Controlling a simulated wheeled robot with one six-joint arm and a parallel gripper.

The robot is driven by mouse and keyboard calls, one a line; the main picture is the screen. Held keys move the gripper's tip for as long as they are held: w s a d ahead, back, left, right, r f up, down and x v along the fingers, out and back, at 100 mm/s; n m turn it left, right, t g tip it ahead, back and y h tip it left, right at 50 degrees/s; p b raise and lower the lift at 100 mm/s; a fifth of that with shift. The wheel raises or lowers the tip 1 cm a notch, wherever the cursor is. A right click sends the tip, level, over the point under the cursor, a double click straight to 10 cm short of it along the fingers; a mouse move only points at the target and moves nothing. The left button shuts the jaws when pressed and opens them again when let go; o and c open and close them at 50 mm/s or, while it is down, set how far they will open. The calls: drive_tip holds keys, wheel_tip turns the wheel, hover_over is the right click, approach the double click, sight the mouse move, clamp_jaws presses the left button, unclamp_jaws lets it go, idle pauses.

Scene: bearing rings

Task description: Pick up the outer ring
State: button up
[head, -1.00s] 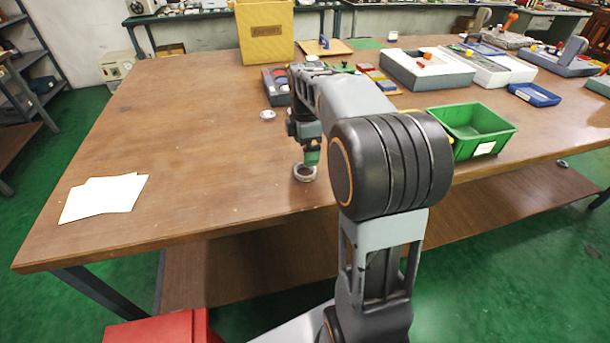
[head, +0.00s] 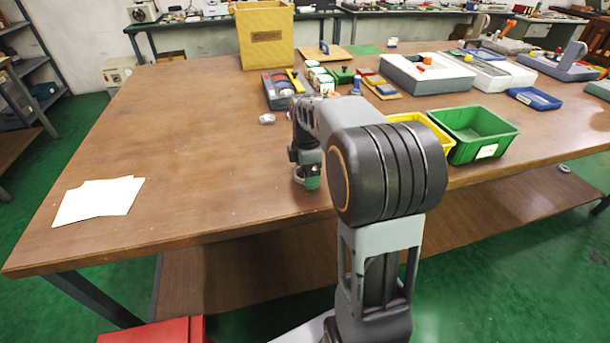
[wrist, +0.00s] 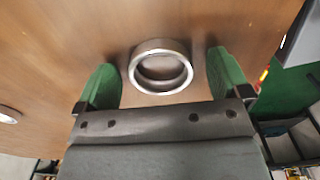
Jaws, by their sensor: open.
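A shiny metal ring (wrist: 160,90) lies flat on the wooden table, in the wrist view between and just ahead of the green fingertips of my gripper (wrist: 163,75). The fingers are apart, one on each side of the ring, and hold nothing. In the head view my gripper (head: 308,178) is low over the table near its front edge and mostly hides the ring. A second small metal ring (head: 267,118) lies on the table farther back; a round metal piece (wrist: 9,114) also shows at the left edge of the wrist view.
White papers (head: 98,200) lie at the left of the table. A green bin (head: 478,150) and a yellow bin (head: 425,120) stand right of my arm. A yellow box (head: 265,50) and a dark tray (head: 275,98) are behind. The left middle of the table is clear.

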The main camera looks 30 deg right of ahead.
drive_tip(key=c, duration=1.1)
drive_tip(key=shift+o, duration=0.2)
